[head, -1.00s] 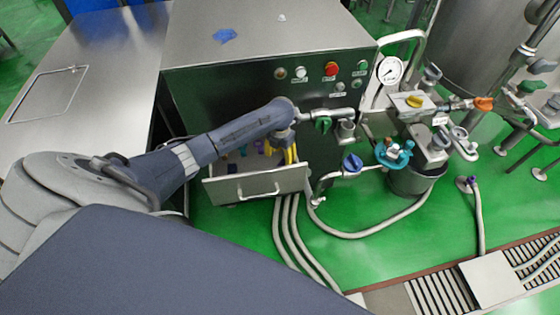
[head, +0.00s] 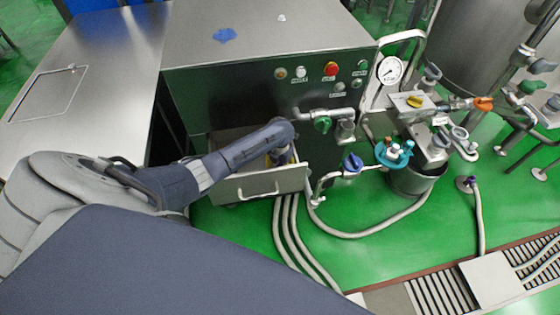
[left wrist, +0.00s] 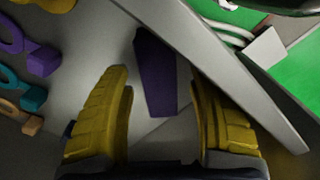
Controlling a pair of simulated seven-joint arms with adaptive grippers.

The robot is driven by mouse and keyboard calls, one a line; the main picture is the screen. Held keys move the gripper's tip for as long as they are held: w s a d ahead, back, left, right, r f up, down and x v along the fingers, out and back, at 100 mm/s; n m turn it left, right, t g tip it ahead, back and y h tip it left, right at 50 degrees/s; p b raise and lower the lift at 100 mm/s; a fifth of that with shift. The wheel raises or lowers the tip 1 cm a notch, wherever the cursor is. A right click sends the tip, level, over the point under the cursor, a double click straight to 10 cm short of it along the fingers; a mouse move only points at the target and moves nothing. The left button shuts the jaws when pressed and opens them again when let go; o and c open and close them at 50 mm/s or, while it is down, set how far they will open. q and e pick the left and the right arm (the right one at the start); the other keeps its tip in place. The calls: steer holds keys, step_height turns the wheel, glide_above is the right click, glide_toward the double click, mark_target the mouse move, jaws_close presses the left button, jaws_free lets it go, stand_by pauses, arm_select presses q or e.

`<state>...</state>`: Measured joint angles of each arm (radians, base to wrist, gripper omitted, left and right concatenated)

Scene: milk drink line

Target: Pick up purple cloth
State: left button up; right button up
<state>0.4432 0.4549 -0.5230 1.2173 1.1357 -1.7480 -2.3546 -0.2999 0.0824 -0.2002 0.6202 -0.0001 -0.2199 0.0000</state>
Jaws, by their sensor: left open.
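A long, flat purple piece (left wrist: 157,75), which I take as the purple cloth, lies in the open metal drawer (head: 260,187); its head view is blocked by my arm. My left gripper (left wrist: 158,82) has yellow fingers, open, one on each side of the purple piece. I cannot tell whether they touch it. In the head view the left gripper (head: 281,157) is low inside the drawer, mostly hidden behind my wrist. My right gripper is not in view.
In the left wrist view, a purple-ended item (left wrist: 42,58), a teal one (left wrist: 30,98) and an orange one (left wrist: 28,123) lie to the left. The drawer's front wall (left wrist: 235,75) runs close on the right. A green-handled valve (head: 322,125) juts out near my wrist.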

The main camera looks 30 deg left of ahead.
arm_select(q)
steer(key=shift+f, duration=0.1)
steer(key=shift+c, duration=0.4)
steer(key=c, duration=1.2)
